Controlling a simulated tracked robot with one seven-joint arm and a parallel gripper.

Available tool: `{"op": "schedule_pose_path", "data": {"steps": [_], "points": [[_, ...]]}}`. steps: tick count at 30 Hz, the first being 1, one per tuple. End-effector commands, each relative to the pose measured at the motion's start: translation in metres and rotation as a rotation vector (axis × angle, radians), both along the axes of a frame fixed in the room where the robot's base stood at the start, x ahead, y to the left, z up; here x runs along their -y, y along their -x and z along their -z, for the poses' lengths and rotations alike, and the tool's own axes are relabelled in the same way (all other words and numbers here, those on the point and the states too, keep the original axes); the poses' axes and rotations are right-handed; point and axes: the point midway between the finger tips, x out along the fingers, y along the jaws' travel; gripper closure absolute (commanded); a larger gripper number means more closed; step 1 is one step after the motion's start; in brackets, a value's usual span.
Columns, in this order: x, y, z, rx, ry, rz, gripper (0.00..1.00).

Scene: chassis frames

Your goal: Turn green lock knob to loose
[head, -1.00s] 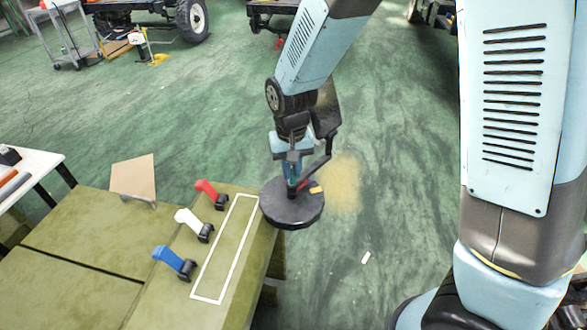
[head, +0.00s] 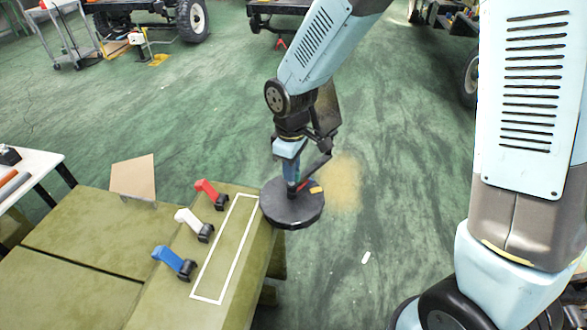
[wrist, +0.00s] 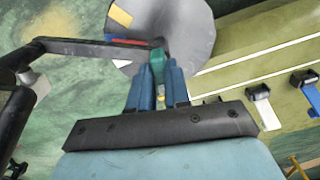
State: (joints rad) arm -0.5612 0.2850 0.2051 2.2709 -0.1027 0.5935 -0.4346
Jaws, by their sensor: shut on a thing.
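The green lock knob (wrist: 157,60) shows in the wrist view between the blue fingers of my gripper (wrist: 158,74), which is shut on it. The knob stands over a round dark disc (head: 285,211), also seen in the wrist view (wrist: 190,30). The disc has a yellow mark (head: 316,190) and a red mark on top. In the head view my gripper (head: 291,183) points down onto the disc, and its fingers hide the knob. In the wrist view the knob's handle lies near the red mark, partly behind a dark bar; its exact angle is unclear.
Red (head: 207,190), white (head: 188,219) and blue (head: 170,258) levers stand on the olive bench (head: 85,225) left of the disc, beside a white outlined rectangle (head: 207,299). A tan board (head: 132,176) stands behind. The green floor right of the disc is mostly clear.

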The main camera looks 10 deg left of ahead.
Motion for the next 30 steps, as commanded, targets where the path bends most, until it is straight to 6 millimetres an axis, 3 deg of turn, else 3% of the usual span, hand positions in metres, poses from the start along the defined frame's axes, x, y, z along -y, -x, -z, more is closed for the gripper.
{"op": "schedule_pose_path", "data": {"steps": [12,29,30], "points": [[0.0005,-0.0002,0.0001,-0.001,0.001,-0.197,1.0],[0.0,0.0,0.0001,0.0,0.001,-0.231,1.0],[0.0,0.0,0.0001,0.0,0.001,-0.231,0.82]]}}
